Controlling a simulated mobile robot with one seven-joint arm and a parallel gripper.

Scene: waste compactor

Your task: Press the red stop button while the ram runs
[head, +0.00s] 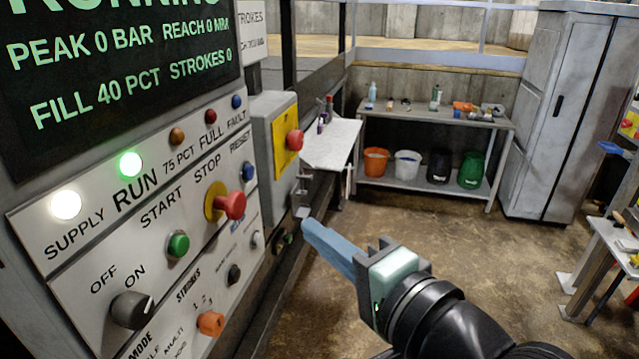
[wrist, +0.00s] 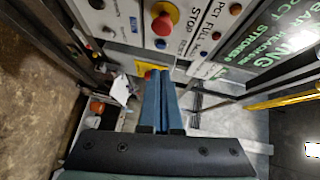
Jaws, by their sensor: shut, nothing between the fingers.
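The red stop button (head: 233,205) sits on a yellow ring under the word STOP on the sloping control panel. In the wrist view the stop button (wrist: 162,24) is above my fingertips. My gripper (head: 307,228) is shut and empty, its blue fingers pointing toward the panel. It is right of the stop button, apart from it in the head view. The same fingers show in the wrist view (wrist: 160,74). The green RUN lamp (head: 131,164) is lit and the display (head: 120,80) reads RUNNING, with strokes 0. The ram itself is not in view.
A green start button (head: 178,244) and blue reset button (head: 248,172) flank the stop button. Another red button (head: 294,141) is on a yellow-faced box. A grey knob (head: 132,309) and orange knob (head: 210,323) are lower. Open floor lies right, before a shelf (head: 437,119).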

